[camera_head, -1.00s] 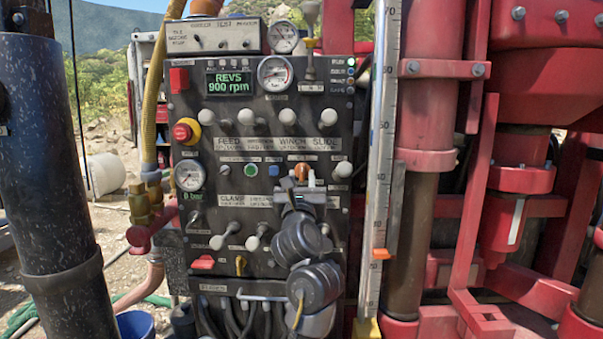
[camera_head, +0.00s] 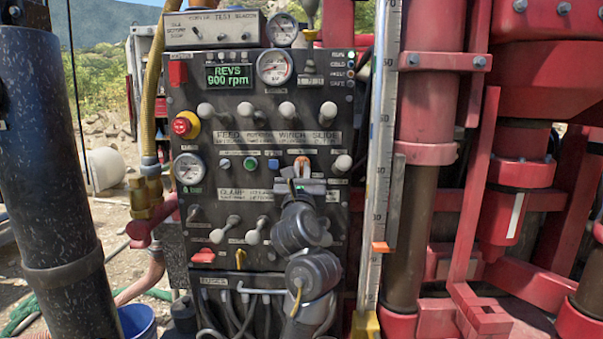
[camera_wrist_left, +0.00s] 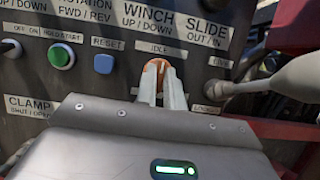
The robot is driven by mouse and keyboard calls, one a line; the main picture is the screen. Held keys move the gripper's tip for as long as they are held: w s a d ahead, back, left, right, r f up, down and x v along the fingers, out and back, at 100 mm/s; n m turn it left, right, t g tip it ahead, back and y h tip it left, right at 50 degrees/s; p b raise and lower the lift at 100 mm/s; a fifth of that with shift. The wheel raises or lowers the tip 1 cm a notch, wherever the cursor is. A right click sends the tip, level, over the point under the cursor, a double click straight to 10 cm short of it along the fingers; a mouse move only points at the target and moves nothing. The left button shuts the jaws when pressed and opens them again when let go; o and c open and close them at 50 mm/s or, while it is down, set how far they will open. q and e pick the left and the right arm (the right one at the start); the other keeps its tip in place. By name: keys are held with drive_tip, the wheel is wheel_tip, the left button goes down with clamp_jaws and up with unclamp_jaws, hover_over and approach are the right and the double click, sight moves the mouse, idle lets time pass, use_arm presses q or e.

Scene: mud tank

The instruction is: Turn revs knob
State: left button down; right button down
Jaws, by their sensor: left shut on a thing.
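The orange revs knob (camera_head: 302,160) is on the dark control panel, right of the blue button. In the left wrist view the knob (camera_wrist_left: 153,66) is just under the "IDLE" label, partly hidden by the fingers. My left gripper (camera_head: 299,172) reaches up to it from below and is shut on it. In the left wrist view the pale fingertips (camera_wrist_left: 161,74) stand close together against the knob. The green display (camera_head: 229,78) reads "REVS 900 rpm". My right gripper is in neither current view.
A lever (camera_wrist_left: 265,80) with a rounded grey handle stands close right of the fingers. White-knobbed levers (camera_head: 287,110) line the panel above. A red emergency button (camera_head: 184,125) is at the left. A measuring post (camera_head: 380,150) and red machinery (camera_head: 430,150) stand to the right.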

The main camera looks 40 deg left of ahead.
use_arm(q)
drive_tip(key=m+h+b, duration=0.1)
drive_tip(key=m, duration=0.1)
drive_tip(key=m+t+b, duration=0.1)
drive_tip(key=m, duration=0.1)
drive_tip(key=m+h+b, duration=0.1)
drive_tip(key=b, duration=0.1)
drive_tip(key=shift+a+f+m+t+h, duration=0.1)
drive_tip(key=shift+f+m+t+h, duration=0.2)
drive_tip(key=shift+m, duration=0.1)
drive_tip(key=m+h+b, duration=0.2)
drive_tip(key=m+b, duration=0.1)
drive_tip(key=shift+s+r+m, duration=0.1)
drive_tip(key=shift+m, duration=0.3)
drive_tip(key=shift+r+m+h+b, duration=0.2)
drive_tip(key=shift+m+h+b, duration=0.4)
drive_tip(key=shift+m+b, duration=0.45)
drive_tip(key=c, duration=1.5)
unclamp_jaws()
